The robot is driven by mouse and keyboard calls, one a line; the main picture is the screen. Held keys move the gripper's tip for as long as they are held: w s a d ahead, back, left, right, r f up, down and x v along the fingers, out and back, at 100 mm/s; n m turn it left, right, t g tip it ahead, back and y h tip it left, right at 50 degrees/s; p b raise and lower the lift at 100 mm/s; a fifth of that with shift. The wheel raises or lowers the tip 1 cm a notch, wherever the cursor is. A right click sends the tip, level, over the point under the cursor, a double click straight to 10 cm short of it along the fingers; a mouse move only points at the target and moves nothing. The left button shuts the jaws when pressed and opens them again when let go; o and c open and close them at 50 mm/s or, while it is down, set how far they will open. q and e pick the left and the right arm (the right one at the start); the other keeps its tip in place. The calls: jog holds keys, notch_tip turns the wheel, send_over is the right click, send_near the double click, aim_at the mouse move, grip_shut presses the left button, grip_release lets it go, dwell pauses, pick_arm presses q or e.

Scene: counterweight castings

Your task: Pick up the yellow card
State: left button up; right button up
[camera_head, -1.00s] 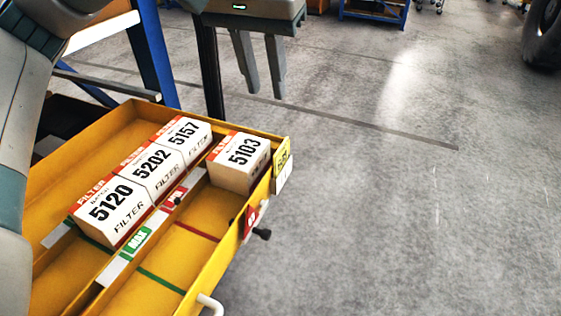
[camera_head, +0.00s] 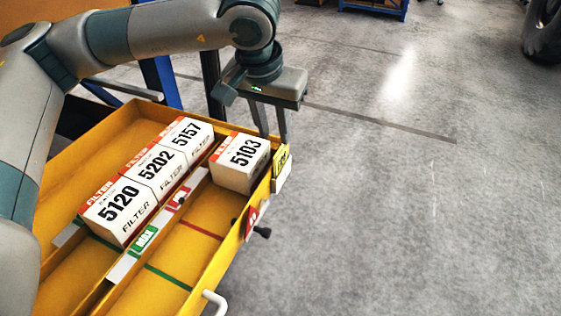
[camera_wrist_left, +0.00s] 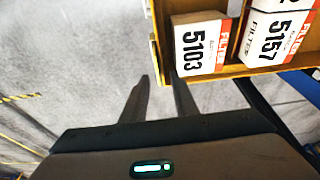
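The yellow card (camera_head: 282,160) hangs on the outer right end of the yellow drawer (camera_head: 237,254), with a white card just under it, close by the box marked 5103 (camera_head: 240,163). My left gripper (camera_head: 274,138) points down over that end of the drawer, its fingers apart and nothing seen between them. Its tips are close to the card's top edge; whether they touch it I cannot tell. In the left wrist view the open fingers (camera_wrist_left: 159,78) stand beside the drawer's end wall, and the card's face cannot be made out. My right gripper is not in view.
White filter boxes marked 5120 (camera_head: 118,208), 5202 and 5157 stand in the drawer's back lane. A red tag (camera_head: 252,218) and a black knob (camera_head: 263,232) are on the front wall, with a white handle (camera_head: 214,301) nearer. Open floor lies to the right.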

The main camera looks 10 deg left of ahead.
aim_at(280, 148)
pick_arm(q)
jog(key=shift+w+d+f+p, duration=0.1)
jog(key=shift+d+f+p, duration=0.05)
jog(key=shift+f+p, duration=0.35)
jog(key=p+x, duration=0.2)
jog(key=x, duration=0.1)
jog(key=shift+w+d+f, duration=0.1)
jog(key=shift+f, duration=0.45)
grip_shut()
